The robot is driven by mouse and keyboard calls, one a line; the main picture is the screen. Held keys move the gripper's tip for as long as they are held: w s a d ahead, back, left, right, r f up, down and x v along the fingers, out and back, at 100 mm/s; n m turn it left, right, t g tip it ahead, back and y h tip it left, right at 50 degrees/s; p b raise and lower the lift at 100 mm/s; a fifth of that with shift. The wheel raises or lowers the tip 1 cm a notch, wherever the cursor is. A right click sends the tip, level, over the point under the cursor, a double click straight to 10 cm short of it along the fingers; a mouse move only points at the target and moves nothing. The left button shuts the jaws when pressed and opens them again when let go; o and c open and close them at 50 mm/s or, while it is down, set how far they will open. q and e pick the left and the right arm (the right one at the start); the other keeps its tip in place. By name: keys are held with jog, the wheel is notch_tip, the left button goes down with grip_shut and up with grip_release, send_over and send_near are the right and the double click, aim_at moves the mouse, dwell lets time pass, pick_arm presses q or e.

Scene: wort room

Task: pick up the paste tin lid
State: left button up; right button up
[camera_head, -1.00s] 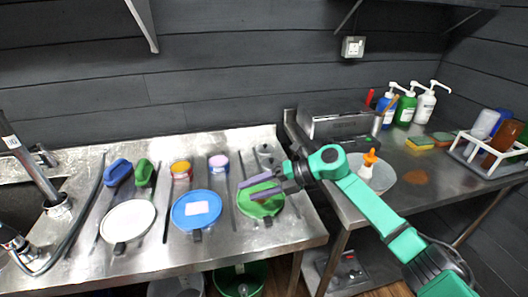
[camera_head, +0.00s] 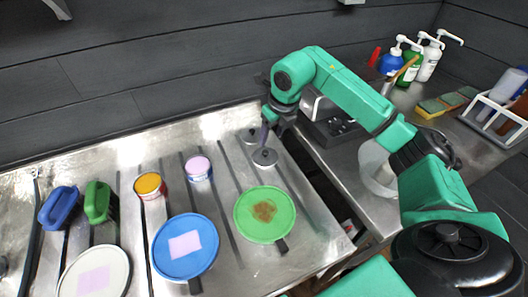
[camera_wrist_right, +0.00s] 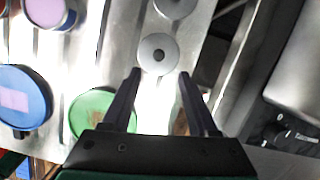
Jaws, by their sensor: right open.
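Two small grey round lids with dark centre knobs lie on the steel counter. The nearer lid (camera_head: 265,158) also shows in the right wrist view (camera_wrist_right: 147,60), just beyond and between my fingertips. The farther lid (camera_head: 249,135) lies behind it and is cut off at the top of the wrist view (camera_wrist_right: 174,6). My right gripper (camera_head: 265,142) points down over the nearer lid; in the wrist view (camera_wrist_right: 160,72) its fingers are apart with nothing between them. I cannot tell its exact height above the lid. My left gripper is not in view.
An orange-topped tin (camera_head: 150,186) and a pink-topped tin (camera_head: 198,168) stand left of the lids. Green (camera_head: 280,205), blue (camera_head: 165,262) and white (camera_head: 70,280) round pans lie in front. A gap separates this counter from the right table, with a metal appliance (camera_head: 322,108).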

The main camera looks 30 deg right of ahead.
aim_at(265, 152)
jog(key=p+x, duration=0.2)
jog(key=x, duration=0.6)
jog(key=shift+a+f, duration=0.1)
jog(key=shift+f, duration=0.05)
jog(key=shift+w, duration=0.1)
jog(key=shift+f, duration=0.1)
jog(key=c, duration=0.9)
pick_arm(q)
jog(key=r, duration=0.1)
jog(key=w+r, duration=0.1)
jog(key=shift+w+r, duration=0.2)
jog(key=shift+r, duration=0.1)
pick_arm(e)
grip_shut()
